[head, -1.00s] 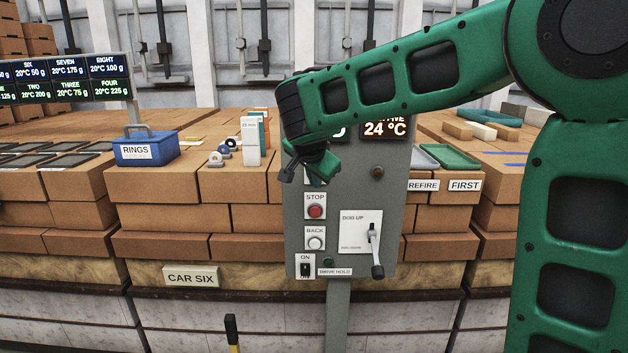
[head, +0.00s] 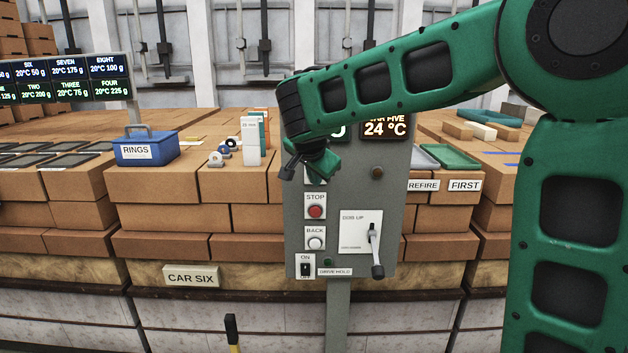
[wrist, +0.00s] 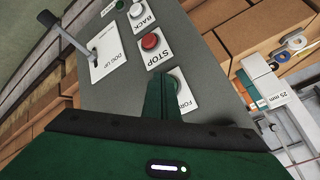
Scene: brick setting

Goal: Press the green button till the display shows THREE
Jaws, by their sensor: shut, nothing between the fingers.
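The display (head: 385,128) on the grey control panel shows "24 °C" under a line ending in FIVE, partly covered by my arm. My gripper (head: 320,172) is shut and empty in front of the panel, above the STOP button. In the wrist view my shut fingers (wrist: 160,88) reach the panel beside a label starting "FOR" (wrist: 183,98). The green button (wrist: 176,76) there is mostly hidden behind the fingers. I cannot tell whether the fingertips touch it.
The red STOP button (head: 315,211), white BACK button (head: 315,243), ON switch (head: 305,267) and DOG UP lever (head: 376,255) lie lower on the panel. Brick stacks flank it. A blue RINGS box (head: 146,150) stands left.

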